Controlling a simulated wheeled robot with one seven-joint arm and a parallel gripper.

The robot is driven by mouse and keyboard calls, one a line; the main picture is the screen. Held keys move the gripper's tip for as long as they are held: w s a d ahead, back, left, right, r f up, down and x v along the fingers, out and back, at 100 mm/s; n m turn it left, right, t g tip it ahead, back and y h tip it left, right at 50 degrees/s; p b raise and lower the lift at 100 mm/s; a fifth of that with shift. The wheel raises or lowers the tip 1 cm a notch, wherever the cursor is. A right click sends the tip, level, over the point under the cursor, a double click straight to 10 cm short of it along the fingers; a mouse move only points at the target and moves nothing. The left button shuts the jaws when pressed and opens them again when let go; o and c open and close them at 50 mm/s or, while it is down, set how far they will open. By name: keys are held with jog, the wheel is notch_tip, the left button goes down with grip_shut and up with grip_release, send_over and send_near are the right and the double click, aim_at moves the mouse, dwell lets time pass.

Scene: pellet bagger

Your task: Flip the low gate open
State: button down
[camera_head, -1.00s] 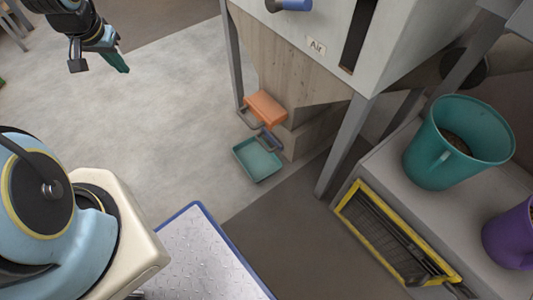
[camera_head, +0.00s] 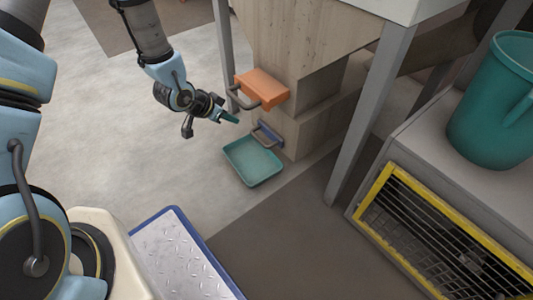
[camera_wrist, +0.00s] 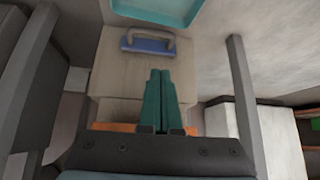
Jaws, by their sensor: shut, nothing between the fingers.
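The low gate is a small blue flap (camera_head: 266,136) with a grey bar handle, low on the wooden chute just above the floor. It also shows in the wrist view (camera_wrist: 148,46), ahead of my fingertips, with the handle across it. My gripper (camera_head: 232,119) has its teal fingers shut and empty. It is to the left of the chute, a little above the blue gate and below the orange gate's handle, apparently apart from the blue gate. In the wrist view my gripper (camera_wrist: 160,72) points toward the blue gate, with its fingertips just short of the handle.
An orange gate (camera_head: 265,88) with a grey handle sits above the blue one. A teal tray (camera_head: 253,160) lies on the floor below. Grey legs (camera_head: 370,110) flank the chute. A yellow-framed grille (camera_head: 440,235) and teal bucket (camera_head: 495,105) stand right. Floor at left is clear.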

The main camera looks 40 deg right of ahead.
jog(key=m+g+b, duration=0.1)
jog(key=b, duration=0.2)
send_near(264, 146)
jog(key=r, duration=0.2)
jog(key=shift+d+f+h, duration=0.3)
jog(key=shift+h, duration=0.1)
jog(key=b+x, duration=0.4)
jog(key=x, duration=0.4)
jog(key=shift+d+f, duration=0.15)
jog(key=shift+f, duration=0.2)
jog(key=shift+d+f+b, duration=0.4)
jog(key=shift+d+b, duration=0.05)
jog(key=shift+d, duration=0.05)
